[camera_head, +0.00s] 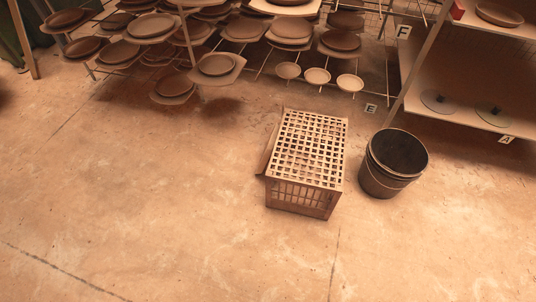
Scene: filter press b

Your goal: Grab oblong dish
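Many brown dishes stand on a metal rack along the top of the head view. One dish (216,65) sits on a board at the rack's lower front, and another dish (151,26) lies higher to its left. Several dishes look oval at this slant, so I cannot tell which one is the oblong dish. My gripper is not in view.
A slatted crate (303,199) stands mid-floor, with dark nested buckets (391,163) right of it. Three small pale bowls (317,76) sit low on the rack. The right shelf (455,117) holds two flat discs. The floor (150,200) is clear in front and left.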

